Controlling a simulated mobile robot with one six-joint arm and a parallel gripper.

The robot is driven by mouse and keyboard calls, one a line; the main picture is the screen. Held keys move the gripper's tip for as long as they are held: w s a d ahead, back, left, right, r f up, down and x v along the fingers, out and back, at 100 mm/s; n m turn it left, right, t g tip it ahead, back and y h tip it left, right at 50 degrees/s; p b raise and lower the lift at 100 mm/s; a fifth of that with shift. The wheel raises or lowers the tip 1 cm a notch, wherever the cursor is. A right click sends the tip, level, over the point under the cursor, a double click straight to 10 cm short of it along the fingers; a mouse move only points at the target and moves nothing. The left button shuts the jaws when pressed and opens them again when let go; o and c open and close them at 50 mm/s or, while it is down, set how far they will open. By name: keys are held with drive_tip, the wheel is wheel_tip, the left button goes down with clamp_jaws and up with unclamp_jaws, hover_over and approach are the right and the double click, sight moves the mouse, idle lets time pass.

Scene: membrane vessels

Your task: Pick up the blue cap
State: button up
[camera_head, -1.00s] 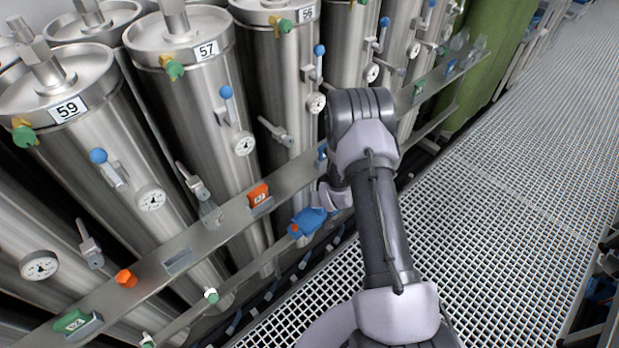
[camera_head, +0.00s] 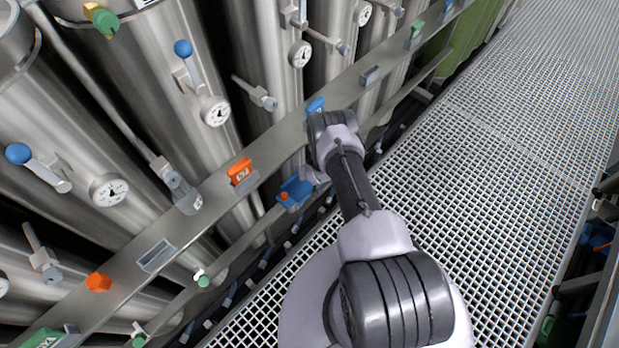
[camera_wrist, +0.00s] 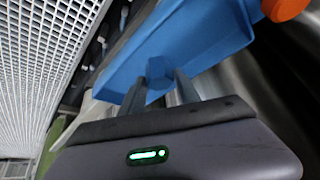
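The blue cap (camera_wrist: 160,70) shows in the wrist view as a small faceted blue piece against a blue tray (camera_wrist: 205,35). The two fingers of my gripper (camera_wrist: 161,84) stand on either side of it, their tips close to its sides. I cannot tell whether they press on it or a small gap is left. In the head view the blue tray (camera_head: 299,188) sits by the lower rail, just left of my wrist. My gripper (camera_head: 312,176) is mostly hidden there, and the blue cap cannot be made out.
An orange cap (camera_wrist: 286,8) lies at the tray's edge. A metal rail (camera_head: 215,195) carries an orange block (camera_head: 240,170), a blue block (camera_head: 316,105) and another orange cap (camera_head: 98,282). Steel vessels with gauges and blue-knobbed valves stand behind. Open grating (camera_head: 500,150) lies to the right.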

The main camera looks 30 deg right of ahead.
drive_tip(key=shift+x, duration=0.95)
drive_tip(key=shift+r, duration=0.1)
drive_tip(key=shift+c, duration=0.2)
clamp_jaws()
